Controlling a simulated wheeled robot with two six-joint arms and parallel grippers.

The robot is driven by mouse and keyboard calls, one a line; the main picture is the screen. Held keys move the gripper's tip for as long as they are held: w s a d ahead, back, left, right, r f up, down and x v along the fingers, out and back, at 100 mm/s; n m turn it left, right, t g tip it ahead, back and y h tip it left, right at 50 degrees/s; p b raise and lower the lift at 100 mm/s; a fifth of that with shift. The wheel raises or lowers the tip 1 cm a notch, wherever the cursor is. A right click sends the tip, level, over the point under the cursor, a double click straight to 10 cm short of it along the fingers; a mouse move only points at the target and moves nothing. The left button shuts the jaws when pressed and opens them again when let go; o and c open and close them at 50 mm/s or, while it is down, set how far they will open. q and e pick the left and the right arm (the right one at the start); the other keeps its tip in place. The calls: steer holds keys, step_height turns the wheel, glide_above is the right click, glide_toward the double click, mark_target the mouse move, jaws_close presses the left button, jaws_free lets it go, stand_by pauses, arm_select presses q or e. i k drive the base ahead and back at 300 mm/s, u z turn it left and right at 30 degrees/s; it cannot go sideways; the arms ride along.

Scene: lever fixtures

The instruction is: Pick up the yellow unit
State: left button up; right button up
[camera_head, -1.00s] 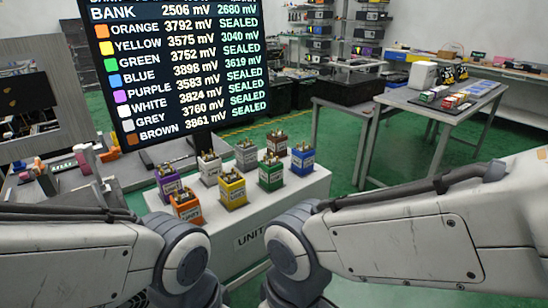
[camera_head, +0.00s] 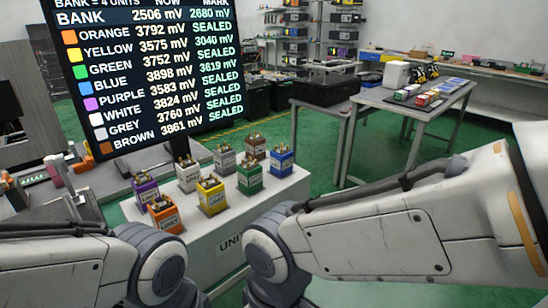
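The yellow unit (camera_head: 211,196) is a small upright block with metal terminals on top and a pale label. It stands in the front row on the white unit stand (camera_head: 262,207), between the orange unit (camera_head: 166,215) and the green unit (camera_head: 250,176). Both my arms reach in from the bottom corners, and their pale links and dark joints show in front of the stand. Neither gripper shows in the view, so I cannot see their fingers. Nothing touches the yellow unit.
Purple (camera_head: 146,190), white (camera_head: 188,175), grey (camera_head: 224,160), brown (camera_head: 256,148) and blue (camera_head: 281,162) units stand close around it. A screen (camera_head: 145,75) with millivolt readings rises behind. A grey table (camera_head: 415,100) stands at the back right, with green floor between.

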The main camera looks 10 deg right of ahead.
mark_target(211, 191)
steer(key=z, duration=1.85)
steer(key=k, duration=0.45)
steer(key=u, duration=2.2)
